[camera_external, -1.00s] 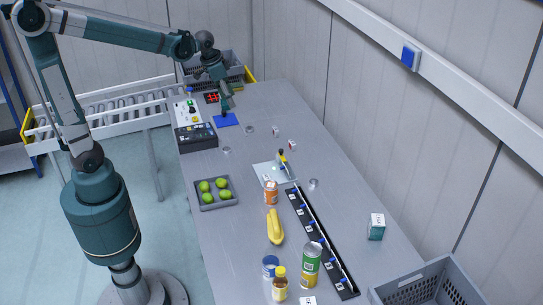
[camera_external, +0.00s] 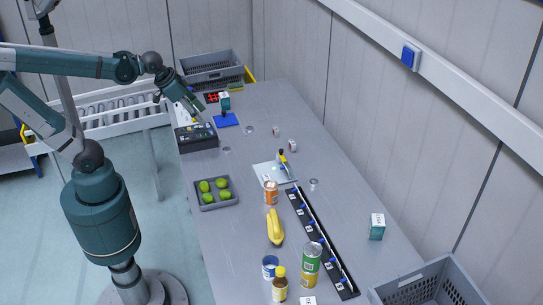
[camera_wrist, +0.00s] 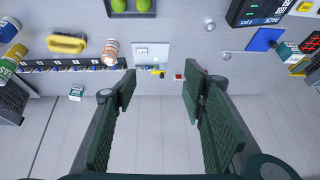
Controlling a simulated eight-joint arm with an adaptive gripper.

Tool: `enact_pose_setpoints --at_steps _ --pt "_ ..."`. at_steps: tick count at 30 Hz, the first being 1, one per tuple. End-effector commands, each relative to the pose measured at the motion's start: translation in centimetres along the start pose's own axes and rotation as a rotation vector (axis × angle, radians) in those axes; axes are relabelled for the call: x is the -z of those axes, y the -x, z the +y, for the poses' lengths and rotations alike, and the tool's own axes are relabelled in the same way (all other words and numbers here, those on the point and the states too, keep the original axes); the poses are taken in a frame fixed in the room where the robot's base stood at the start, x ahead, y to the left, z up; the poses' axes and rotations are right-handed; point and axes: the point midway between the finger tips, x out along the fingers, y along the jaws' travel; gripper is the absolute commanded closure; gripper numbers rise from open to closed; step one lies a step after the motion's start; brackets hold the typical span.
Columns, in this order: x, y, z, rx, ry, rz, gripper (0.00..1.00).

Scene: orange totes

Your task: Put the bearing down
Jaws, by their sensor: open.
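Several small round metal pieces that look like bearings lie on the grey table. One bearing (camera_external: 248,130) is below the blue mat, another (camera_external: 226,149) is right of the black control box, and a third (camera_external: 314,184) is by the rack's far end. I cannot tell which one the task means. Two show in the wrist view, one (camera_wrist: 225,55) beside the right finger and one (camera_wrist: 209,26) higher up. My gripper (camera_external: 202,116) is over the far left of the table, near the control box.
A teal box (camera_external: 225,102) stands at the blue mat (camera_external: 227,120). The control box (camera_external: 196,137) is at the left edge. A tray of limes (camera_external: 204,206), a banana (camera_external: 274,228), cans and a black rack (camera_external: 318,240) fill the near part. A wall borders the right side.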

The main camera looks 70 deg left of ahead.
Motion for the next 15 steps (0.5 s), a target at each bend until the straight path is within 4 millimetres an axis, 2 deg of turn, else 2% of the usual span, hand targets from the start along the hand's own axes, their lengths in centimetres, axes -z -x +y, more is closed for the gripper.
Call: enact_pose_setpoints --at_steps 9,15 --pt "-4.6 1.0 2.5 -0.023 0.006 0.066 0.58" --pt "-6.1 1.2 3.2 -0.033 0.01 0.09 0.58"
